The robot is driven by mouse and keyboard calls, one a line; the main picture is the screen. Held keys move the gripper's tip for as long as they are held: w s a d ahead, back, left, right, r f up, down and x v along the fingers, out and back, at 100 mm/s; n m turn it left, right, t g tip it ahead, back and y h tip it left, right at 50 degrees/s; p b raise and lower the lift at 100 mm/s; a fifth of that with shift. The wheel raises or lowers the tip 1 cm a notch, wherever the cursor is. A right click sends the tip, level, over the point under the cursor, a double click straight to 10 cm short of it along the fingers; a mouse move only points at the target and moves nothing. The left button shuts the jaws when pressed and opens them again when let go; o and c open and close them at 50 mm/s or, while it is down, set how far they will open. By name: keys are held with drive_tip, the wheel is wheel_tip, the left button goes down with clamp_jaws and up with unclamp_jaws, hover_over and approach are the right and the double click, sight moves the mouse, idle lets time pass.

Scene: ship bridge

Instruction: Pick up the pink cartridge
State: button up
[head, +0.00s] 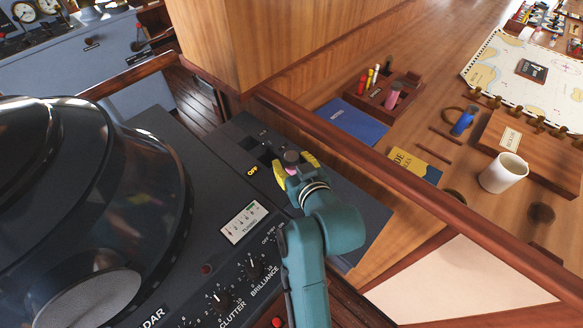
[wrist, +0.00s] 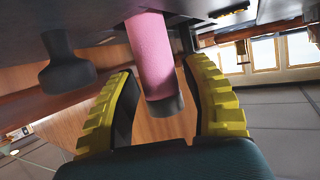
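The pink cartridge (wrist: 157,55) is a pink cylinder with a dark grey end cap. In the wrist view it stands out from the dark console surface, between the two yellow-ridged fingers of my gripper (wrist: 160,85). The fingers are spread on either side of it, with a gap visible on the right; contact on the left is hard to tell. In the head view the cartridge's grey cap (head: 291,156) shows between the yellow fingertips of my gripper (head: 293,167), above the dark console. Its lower part is mostly hidden there.
A black knob (wrist: 66,62) stands beside the cartridge on the console. A large radar hood (head: 90,200) fills the left. A wooden rail (head: 380,175) separates the console from a desk with a wooden holder containing another pink cylinder (head: 393,95), a white mug (head: 503,173) and a blue folder (head: 350,121).

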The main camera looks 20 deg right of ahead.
clamp_jaws()
